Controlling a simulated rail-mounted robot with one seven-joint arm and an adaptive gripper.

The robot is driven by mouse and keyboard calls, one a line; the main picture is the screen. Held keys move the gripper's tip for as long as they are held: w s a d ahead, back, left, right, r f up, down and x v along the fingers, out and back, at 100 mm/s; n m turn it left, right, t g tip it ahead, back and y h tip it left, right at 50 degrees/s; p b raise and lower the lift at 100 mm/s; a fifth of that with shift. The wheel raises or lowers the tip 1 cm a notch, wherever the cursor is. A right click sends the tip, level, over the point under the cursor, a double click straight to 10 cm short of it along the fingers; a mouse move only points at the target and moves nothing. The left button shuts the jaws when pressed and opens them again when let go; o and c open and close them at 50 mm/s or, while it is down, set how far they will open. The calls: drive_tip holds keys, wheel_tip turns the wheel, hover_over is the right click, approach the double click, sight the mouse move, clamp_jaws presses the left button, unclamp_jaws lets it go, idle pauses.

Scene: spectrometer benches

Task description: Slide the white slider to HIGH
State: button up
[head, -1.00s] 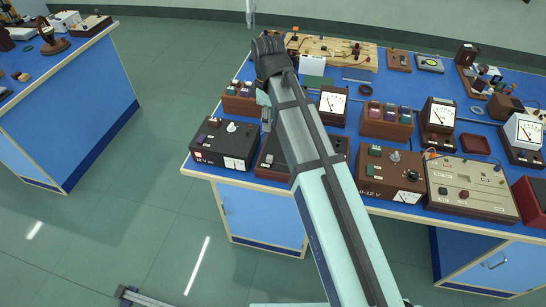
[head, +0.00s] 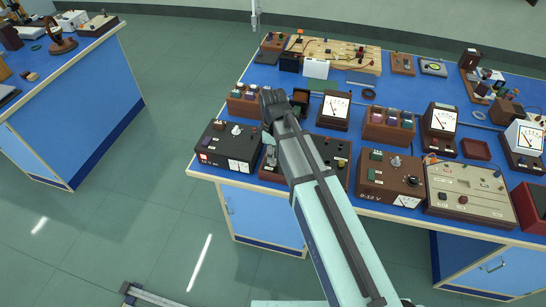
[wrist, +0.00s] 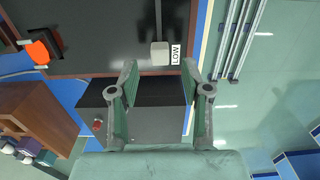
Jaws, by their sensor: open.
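The white slider (wrist: 160,53) is a small pale block on a black panel (wrist: 105,35) in the wrist view. It sits at the near end of a straight slot, beside a label reading LOW (wrist: 176,54). No HIGH label is visible. My gripper (wrist: 159,70) is open and empty, its two fingers apart to either side below the slider in the picture. Whether either finger touches the slider cannot be told.
A black power unit (head: 228,146) stands left of it in the head view, and a brown 0-12 V unit (head: 390,178) right. A brown box (wrist: 35,120) is lower left.

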drive_tip(key=shift+f+p, duration=0.35)
drive_tip(key=shift+f, duration=1.55)
drive_tip(key=shift+c, duration=0.4)
clamp_jaws()
